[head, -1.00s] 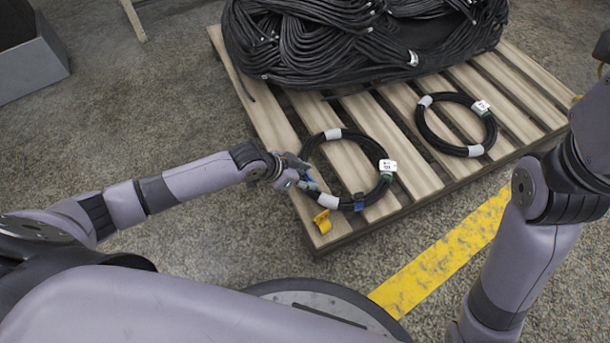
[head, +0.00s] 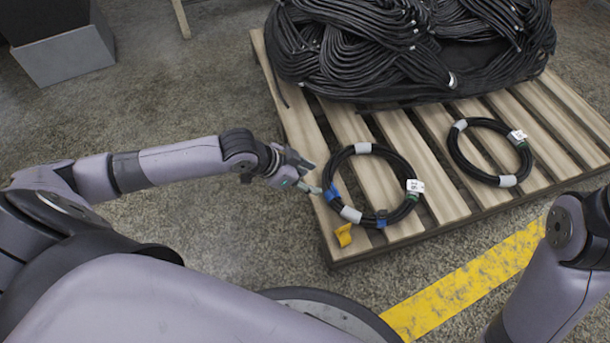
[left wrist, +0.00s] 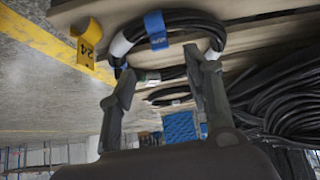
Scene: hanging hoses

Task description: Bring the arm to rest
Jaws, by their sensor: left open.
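My left gripper (head: 314,177) is open and empty, just left of the nearer coiled black hose (head: 396,165) on the pallet. A small gap seems to show between its fingertips and the coil. The coil has white and blue bands and a white label. In the left wrist view, the two open fingers (left wrist: 162,68) stand apart with nothing between them, and the banded coil (left wrist: 190,20) shows beyond them. My left arm reaches out bent from the left. My right arm shows at the right edge, but its gripper is out of view.
The wooden pallet (head: 444,205) also bears a second coil (head: 461,160) and a large heap of black hoses (head: 400,50). A yellow tag (head: 344,235) lies at its near corner. A grey box (head: 70,58) stands back left. The floor left of the pallet is clear.

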